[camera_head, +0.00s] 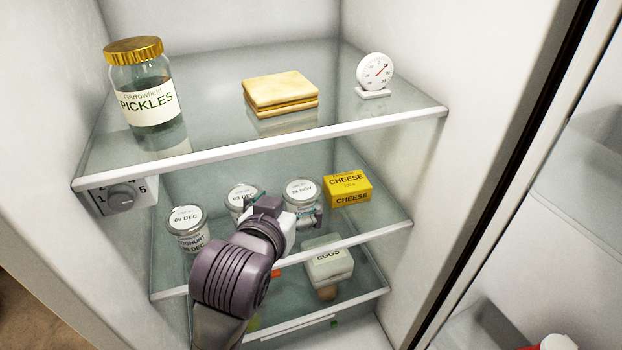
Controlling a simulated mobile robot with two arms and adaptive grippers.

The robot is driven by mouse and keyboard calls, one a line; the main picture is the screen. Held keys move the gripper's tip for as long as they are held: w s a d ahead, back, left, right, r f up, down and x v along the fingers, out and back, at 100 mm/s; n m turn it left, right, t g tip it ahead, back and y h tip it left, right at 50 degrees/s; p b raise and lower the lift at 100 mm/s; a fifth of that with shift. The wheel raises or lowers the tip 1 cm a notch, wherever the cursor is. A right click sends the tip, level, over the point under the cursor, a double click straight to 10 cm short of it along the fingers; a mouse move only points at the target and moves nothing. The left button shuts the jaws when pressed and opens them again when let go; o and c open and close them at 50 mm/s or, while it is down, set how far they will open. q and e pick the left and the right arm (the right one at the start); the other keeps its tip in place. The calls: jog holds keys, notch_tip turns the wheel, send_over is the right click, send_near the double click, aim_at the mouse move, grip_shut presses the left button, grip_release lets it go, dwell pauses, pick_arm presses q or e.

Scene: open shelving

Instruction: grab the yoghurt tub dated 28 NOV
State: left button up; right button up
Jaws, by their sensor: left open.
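Three yoghurt tubs with white lids stand on the fridge's middle shelf. The right one (301,189) has a lid that appears to read 28 NOV. The middle tub (240,192) and the left tub (187,222) have lids with DEC dates; the middle one's day is hard to read. My left gripper (289,208) is open in front of the 28 NOV tub. One finger is to the tub's left, by the middle tub, and the other is at its lower right. The gripper hides the tub's lower front, so contact cannot be told. My right gripper is out of view.
A yellow cheese box (347,188) stands just right of the 28 NOV tub. The upper glass shelf (215,110) holds a pickles jar (147,95), a sandwich (281,92) and a dial thermometer (375,73). An egg box (328,262) is below. The dial (122,196) is at left.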

aim_at(301, 189)
pick_arm(q)
jog(key=shift+w+d, duration=0.2)
jog(key=shift+w, duration=0.3)
jog(key=x, duration=0.2)
jog(key=shift+w+f, duration=0.3)
jog(key=shift+w+d+f, duration=0.25)
jog(key=shift+w+d, duration=0.05)
jog(key=shift+w, duration=0.35)
jog(key=x, duration=0.4)
jog(key=shift+s+a+f, duration=0.1)
jog(key=shift+a+f, duration=0.05)
jog(key=shift+f, duration=0.25)
jog(key=shift+x, duration=1.1)
jog(key=shift+r, duration=0.1)
jog(key=shift+s, duration=0.15)
jog(key=c, duration=0.8)
jog(key=shift+c, duration=1.3)
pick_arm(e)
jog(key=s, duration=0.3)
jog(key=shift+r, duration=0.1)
